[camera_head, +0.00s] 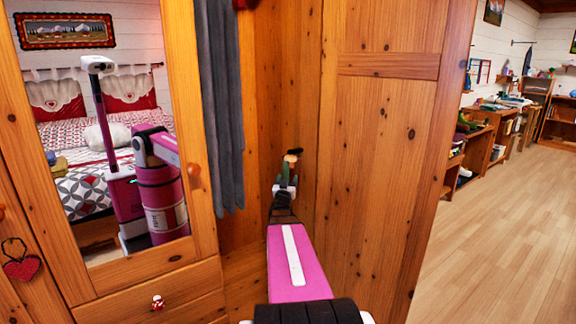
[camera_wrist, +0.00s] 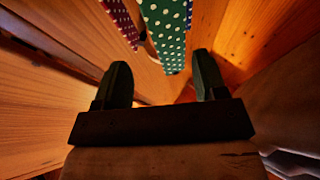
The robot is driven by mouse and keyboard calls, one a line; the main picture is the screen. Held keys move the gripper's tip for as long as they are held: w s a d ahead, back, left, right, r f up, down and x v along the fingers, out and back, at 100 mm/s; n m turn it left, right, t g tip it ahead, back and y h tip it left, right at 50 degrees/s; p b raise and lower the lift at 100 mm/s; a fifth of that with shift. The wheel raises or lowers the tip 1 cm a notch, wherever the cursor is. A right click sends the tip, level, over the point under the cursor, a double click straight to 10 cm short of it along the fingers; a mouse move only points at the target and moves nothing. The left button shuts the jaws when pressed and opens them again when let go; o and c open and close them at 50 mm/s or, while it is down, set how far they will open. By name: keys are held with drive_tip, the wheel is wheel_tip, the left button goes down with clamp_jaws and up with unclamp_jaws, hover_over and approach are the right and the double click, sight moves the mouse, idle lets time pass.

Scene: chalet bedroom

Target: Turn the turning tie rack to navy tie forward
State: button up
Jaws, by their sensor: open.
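In the wrist view, a green tie with white dots (camera_wrist: 165,28) hangs at the top centre. A dark red dotted tie (camera_wrist: 121,22) hangs to its left. A narrow strip of blue, white-dotted cloth (camera_wrist: 189,14) shows at the green tie's right edge; it may be the navy tie, mostly hidden. My gripper (camera_wrist: 162,80) is open, its two dark fingers apart with nothing between them, below the ties. In the head view, my gripper (camera_head: 286,184) is inside the wardrobe, just below a small round wooden part with a dark top (camera_head: 292,158), perhaps the rack.
Wooden wardrobe panels (camera_head: 385,150) stand close to the right of my arm. Grey-blue cloth (camera_head: 222,110) hangs to the left, beside a mirrored door (camera_head: 190,60). A drawer (camera_head: 195,285) is below. Open floor (camera_head: 500,230) lies at the right.

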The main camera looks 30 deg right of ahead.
sight(291, 163)
drive_tip(key=x, duration=1)
drive_tip(key=shift+w+d+r, duration=0.1)
drive_tip(key=shift+w+r, duration=0.05)
drive_tip(key=shift+w, duration=0.05)
drive_tip(key=c, duration=0.9)
